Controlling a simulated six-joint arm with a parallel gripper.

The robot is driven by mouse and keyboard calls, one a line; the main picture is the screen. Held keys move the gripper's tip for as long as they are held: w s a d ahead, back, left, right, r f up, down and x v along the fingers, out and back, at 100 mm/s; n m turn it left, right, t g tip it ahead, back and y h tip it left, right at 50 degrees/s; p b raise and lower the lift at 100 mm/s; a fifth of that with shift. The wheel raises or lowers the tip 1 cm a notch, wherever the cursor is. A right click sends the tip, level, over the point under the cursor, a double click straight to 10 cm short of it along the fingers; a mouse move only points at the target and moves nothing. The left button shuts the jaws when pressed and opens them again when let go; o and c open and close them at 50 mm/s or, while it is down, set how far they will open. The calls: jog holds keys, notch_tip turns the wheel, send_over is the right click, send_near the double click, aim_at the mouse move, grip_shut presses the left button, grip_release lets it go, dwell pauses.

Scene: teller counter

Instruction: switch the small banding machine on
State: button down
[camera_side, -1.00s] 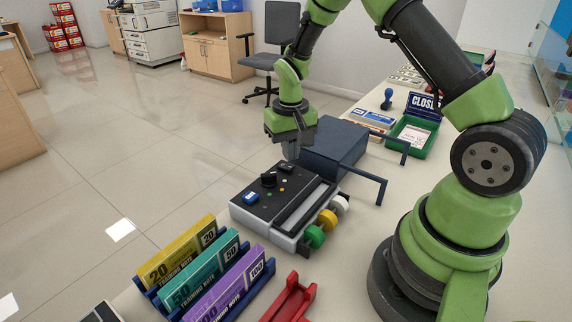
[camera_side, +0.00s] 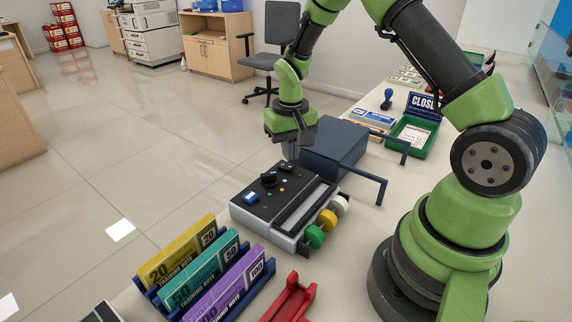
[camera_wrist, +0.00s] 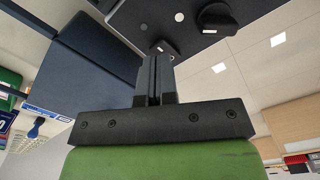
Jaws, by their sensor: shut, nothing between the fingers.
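The small banding machine (camera_side: 262,217) is a grey-white box with a black top on the counter. Its top carries a black knob (camera_side: 268,180), a blue button (camera_side: 250,198) and small coloured dots; green, yellow and white rolls sit along its right side. My gripper (camera_side: 291,154) points down at the machine's far end, beside the dark blue box. In the wrist view my gripper (camera_wrist: 154,72) is shut and empty, its fingertips near a small rocker-like part (camera_wrist: 163,48) on the black panel. The fingers partly hide that part. I cannot tell whether they touch it.
A dark blue box (camera_side: 333,146) with bar handles stands right behind the machine. A note rack (camera_side: 262,272) and a red holder (camera_side: 290,300) are in front.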

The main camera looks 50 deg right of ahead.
jog(key=shift+f, duration=1.2)
dwell(0.6)
jog(key=shift+r, duration=3.5)
jog(key=shift+r, duration=0.15)
notch_tip(320, 180, up, 7)
jog(key=t, duration=0.2)
send_over(290, 167)
jog(key=s+a, duration=0.2)
jog(key=s+a+r+t, duration=0.2)
jog(key=s+a+r, duration=0.3)
jog(key=r, duration=0.2)
jog(key=s+a+r+n+t+y, duration=0.2)
jog(key=s+a+r+t, duration=0.1)
jog(key=s, duration=0.8)
jog(key=shift+a+r, duration=0.45)
jog(key=shift+a, duration=0.1)
